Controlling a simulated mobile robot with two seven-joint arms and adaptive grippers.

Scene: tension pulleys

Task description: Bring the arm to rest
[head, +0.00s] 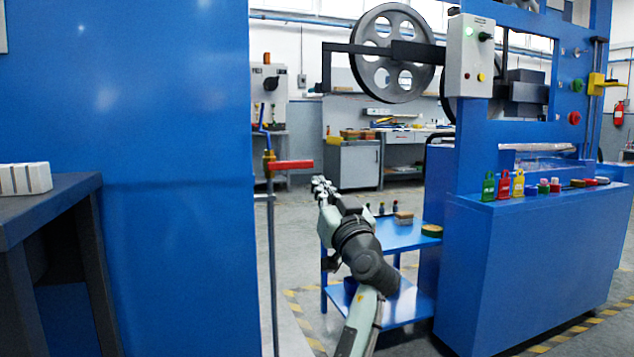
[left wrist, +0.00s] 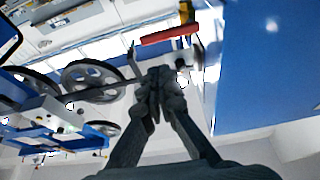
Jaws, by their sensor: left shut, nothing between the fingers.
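My left gripper (head: 320,184) is in the middle of the head view, at the end of my arm, which reaches up from the bottom edge. It is shut and empty, and it is raised in front of the gap between two blue machine bodies. In the left wrist view its fingers (left wrist: 160,82) meet at the tips with nothing between them. A red lever handle (head: 291,165) on an upright pipe is just left of the gripper in the head view. The handle (left wrist: 168,36) also shows beyond the fingertips in the left wrist view. My right gripper is not in view.
A blue cart (head: 408,238) with small items stands beside my arm. A large blue panel (head: 165,270) fills the left. The right blue machine (head: 540,255) carries padlocks and a control box (head: 469,55). A spoked pulley (head: 372,72) hangs above. Open floor lies behind.

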